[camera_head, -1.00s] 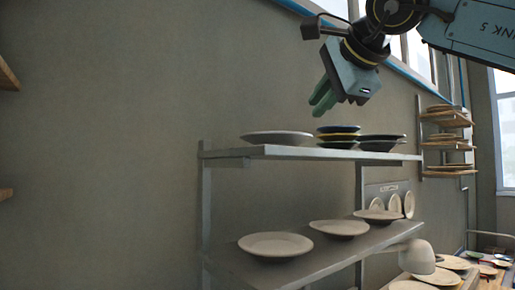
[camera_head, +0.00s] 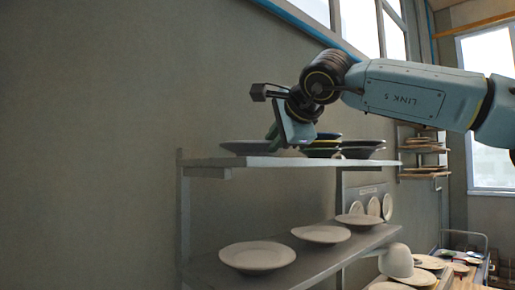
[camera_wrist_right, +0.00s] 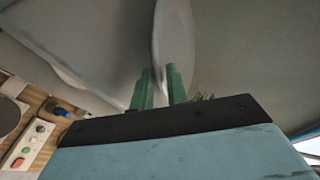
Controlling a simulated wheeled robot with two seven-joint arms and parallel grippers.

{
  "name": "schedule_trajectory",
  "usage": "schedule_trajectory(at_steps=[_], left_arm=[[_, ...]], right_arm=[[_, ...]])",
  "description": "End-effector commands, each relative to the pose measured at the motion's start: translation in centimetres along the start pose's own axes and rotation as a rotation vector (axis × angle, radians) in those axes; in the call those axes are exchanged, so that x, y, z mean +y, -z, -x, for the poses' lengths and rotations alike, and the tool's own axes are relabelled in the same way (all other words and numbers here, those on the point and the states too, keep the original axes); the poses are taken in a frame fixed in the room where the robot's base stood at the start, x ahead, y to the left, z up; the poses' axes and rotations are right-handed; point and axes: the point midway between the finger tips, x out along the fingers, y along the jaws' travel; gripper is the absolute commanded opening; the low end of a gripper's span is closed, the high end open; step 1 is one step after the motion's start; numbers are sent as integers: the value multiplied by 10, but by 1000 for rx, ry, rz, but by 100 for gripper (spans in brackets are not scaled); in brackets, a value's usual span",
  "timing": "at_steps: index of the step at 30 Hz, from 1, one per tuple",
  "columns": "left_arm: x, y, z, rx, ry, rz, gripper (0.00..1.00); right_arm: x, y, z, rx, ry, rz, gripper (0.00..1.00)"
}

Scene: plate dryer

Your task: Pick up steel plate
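A grey, steel-looking plate (camera_head: 240,147) lies flat at the left end of the upper shelf (camera_head: 225,162). My right gripper (camera_head: 274,133) is at the right side of this plate, its hand tilted down and partly hiding that side. In the right wrist view, the two green fingers (camera_wrist_right: 160,88) stand apart with a gap between them. The rim of the grey plate (camera_wrist_right: 172,40) reaches into that gap; I cannot tell whether either finger touches it. My left gripper is not in view.
A stack of dark and yellow plates (camera_head: 325,147) and a dark plate stack (camera_head: 362,148) stand just right of my gripper. Pale plates (camera_head: 257,256) sit on the lower shelf. A white bowl-like object (camera_head: 396,261) is lower right. The wall side at left is clear.

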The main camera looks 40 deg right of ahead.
Motion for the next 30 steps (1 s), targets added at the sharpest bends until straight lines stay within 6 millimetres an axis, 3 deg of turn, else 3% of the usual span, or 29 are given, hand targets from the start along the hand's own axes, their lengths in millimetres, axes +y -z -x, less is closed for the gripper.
schedule_trajectory(at_steps=[6,13,17,30], left_arm=[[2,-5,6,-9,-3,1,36],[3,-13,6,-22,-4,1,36],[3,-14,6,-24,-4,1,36],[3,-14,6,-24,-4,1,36]], right_arm=[[0,0,-21,0,-2,-1,15],[0,0,-22,0,0,-1,14],[0,0,-22,0,0,-1,0],[0,0,-22,0,-1,0,0]])
